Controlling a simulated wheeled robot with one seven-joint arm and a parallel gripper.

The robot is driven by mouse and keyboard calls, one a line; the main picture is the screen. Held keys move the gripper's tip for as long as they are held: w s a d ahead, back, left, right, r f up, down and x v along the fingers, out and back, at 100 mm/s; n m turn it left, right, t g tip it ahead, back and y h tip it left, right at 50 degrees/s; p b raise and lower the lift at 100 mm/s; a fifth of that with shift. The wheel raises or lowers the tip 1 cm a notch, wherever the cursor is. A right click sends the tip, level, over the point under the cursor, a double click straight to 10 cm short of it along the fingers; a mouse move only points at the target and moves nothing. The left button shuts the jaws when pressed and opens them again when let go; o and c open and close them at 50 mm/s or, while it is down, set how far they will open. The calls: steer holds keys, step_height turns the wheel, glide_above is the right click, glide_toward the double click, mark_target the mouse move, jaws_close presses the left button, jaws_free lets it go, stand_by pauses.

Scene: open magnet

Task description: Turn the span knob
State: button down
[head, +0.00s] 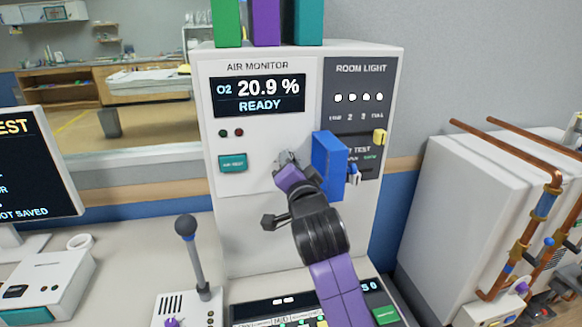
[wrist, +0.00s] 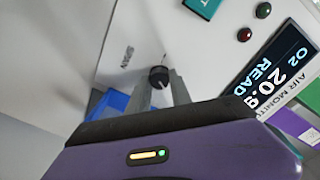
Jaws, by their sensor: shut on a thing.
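The span knob (wrist: 158,77) is a small black round knob on the white front panel of the air monitor (head: 290,240). A small label that seems to read SPAN is beside it in the wrist view. My gripper (wrist: 160,88) reaches the panel with its fingers on either side of the knob, shut on it. In the head view my gripper (head: 287,160) covers the knob, so the knob is hidden there. The monitor's display (head: 258,96) reads O2 20.9 % and READY.
A blue block (head: 328,160) sticks out of the panel just right of my gripper. A teal button (head: 233,163) is to the left. A yellow switch (head: 379,137) is on the dark room light panel.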

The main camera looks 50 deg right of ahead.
steer(key=c, duration=1.2)
jaws_free()
steer(key=shift+o, duration=0.2)
steer(key=b+v, duration=0.1)
steer(key=v, duration=0.6)
steer(key=shift+s+a, duration=0.2)
steer(key=shift+s, duration=0.15)
